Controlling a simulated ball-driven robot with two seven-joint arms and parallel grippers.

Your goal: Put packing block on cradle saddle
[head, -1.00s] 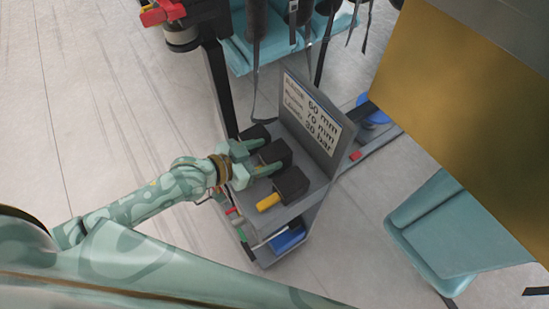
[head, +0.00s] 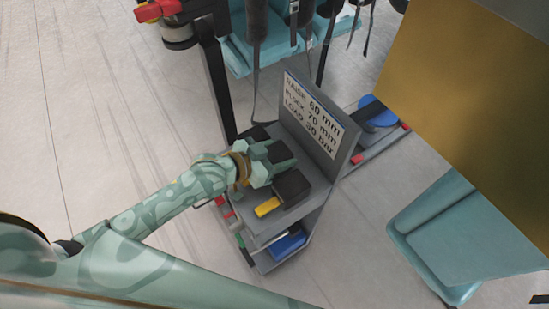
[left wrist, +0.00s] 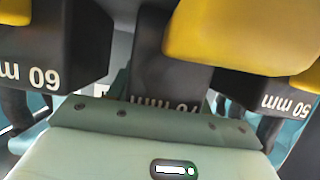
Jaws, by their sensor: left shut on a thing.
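Three dark packing blocks stand in a row on the grey cart's top. My left gripper (head: 273,156) is shut on the middle block (head: 281,151), still at cart-top height between its neighbours. In the left wrist view this block (left wrist: 168,72) is partly hidden and its label appears to read 70 mm, upside down. A block marked 60 mm (left wrist: 55,45) stands to its left, and one marked 50 mm (left wrist: 283,92) to its right. The front block (head: 292,187) has a yellow handle (head: 267,206). I cannot make out the cradle saddle. My right gripper is out of view.
The cart's upright sign (head: 314,128) reads raise 60 mm, block 70 mm, load 30 bar. Teal seats with black straps hang behind. A large yellow-brown panel (head: 455,85) fills the upper right. A teal seat (head: 440,235) is at right; floor at left is clear.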

